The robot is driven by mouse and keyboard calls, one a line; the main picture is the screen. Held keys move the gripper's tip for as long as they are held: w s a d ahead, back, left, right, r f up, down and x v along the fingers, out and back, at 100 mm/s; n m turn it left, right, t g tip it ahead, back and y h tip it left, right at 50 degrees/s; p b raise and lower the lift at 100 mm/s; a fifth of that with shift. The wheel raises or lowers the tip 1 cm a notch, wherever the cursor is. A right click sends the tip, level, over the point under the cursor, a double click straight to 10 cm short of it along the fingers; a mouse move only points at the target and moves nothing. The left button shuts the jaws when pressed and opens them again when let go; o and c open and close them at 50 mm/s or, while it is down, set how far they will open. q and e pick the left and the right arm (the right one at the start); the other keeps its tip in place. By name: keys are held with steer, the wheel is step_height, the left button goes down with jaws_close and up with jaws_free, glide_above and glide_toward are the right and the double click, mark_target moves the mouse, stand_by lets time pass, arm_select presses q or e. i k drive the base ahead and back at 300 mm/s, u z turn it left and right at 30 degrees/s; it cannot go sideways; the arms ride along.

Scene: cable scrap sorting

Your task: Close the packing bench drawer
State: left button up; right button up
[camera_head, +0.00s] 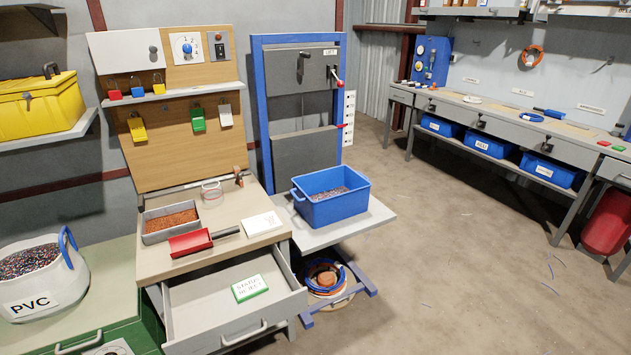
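A grey drawer (195,307) is pulled well out below the wooden-topped bench (163,264) at the lower centre-left. Its front panel has a bar handle (245,333). A white and green card (249,288) with printed text lies inside it, and the rest of its floor looks bare. The long bench (500,122) at the right also has drawer fronts with dark handles, and these look shut. No label shows which bench is the packing bench. Neither of my grippers is in view.
On the near bench lie a tray of copper granules (170,220), a red scoop (192,243) and a white card (262,224). A blue bin (330,207) stands on a lift shelf to its right. A PVC bag (40,285) stands at left. Open floor lies right of centre.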

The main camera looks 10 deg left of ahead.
mark_target(203, 316)
steer(key=u, duration=0.95)
